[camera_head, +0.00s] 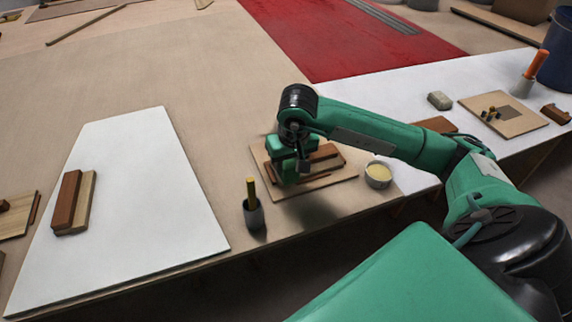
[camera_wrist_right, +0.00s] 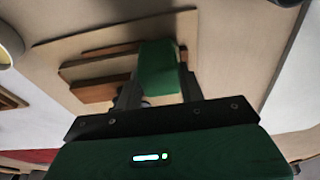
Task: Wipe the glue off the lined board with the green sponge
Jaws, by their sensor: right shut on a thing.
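My right gripper (camera_head: 291,166) is shut on the green sponge (camera_wrist_right: 160,72). In the right wrist view the sponge sits between the fingertips, over a light wooden board (camera_wrist_right: 75,50). In the head view this board (camera_head: 318,182) lies near the table's front edge, with brown wooden strips (camera_head: 322,153) on it. The gripper is above its left part and hides some of it. I cannot tell whether the sponge touches the board. I cannot make out any glue or drawn lines on it. My left gripper is not in view.
A dark cup with a yellow-handled tool (camera_head: 253,215) stands left of the board, and a small pot with pale yellow contents (camera_head: 378,175) right of it. A white panel (camera_head: 140,200) bears wooden blocks (camera_head: 73,203) at left. The table behind the board is clear.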

